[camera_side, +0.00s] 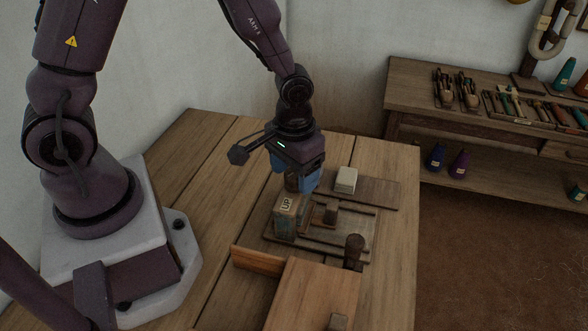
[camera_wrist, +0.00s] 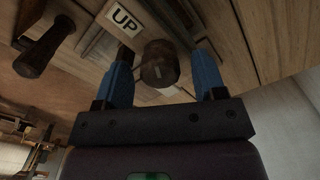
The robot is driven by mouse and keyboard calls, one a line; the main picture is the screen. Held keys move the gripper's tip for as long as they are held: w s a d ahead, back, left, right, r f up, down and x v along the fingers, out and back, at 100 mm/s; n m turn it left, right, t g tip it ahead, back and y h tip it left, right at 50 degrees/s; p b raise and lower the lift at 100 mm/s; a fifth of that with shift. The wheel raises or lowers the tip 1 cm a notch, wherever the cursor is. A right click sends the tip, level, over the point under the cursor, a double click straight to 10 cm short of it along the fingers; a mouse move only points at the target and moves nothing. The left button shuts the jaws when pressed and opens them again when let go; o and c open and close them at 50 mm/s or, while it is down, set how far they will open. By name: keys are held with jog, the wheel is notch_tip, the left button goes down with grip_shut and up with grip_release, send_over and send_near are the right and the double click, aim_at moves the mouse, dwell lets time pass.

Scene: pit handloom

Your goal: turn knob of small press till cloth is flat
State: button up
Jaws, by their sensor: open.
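The small press (camera_side: 287,217) is a wooden block with an "UP" label, standing on a dark wooden base. Its label also shows at the top of the wrist view (camera_wrist: 124,19). A dark round knob (camera_side: 291,183) is on top of the press, partly hidden by my gripper. In the wrist view, the knob (camera_wrist: 160,66) sits between the two blue fingers. My gripper (camera_wrist: 162,58) is open, one finger on each side of the knob, with gaps visible in that view. In the side view, my gripper (camera_side: 295,178) is over the press. I cannot make out the cloth.
A dark upright handle (camera_side: 353,248) stands right of the press, near a wooden box (camera_side: 305,295). A cream block (camera_side: 346,179) sits on a dark board (camera_side: 378,193) behind. A shelf (camera_side: 412,88) with tools and spools is at the right.

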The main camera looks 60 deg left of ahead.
jog(key=shift+c, duration=0.2)
jog(key=c, duration=0.9)
jog(key=shift+m, duration=0.3)
jog(key=m, duration=0.5)
jog(key=shift+m, duration=0.4)
jog(key=o, duration=0.9)
jog(key=shift+o, duration=0.2)
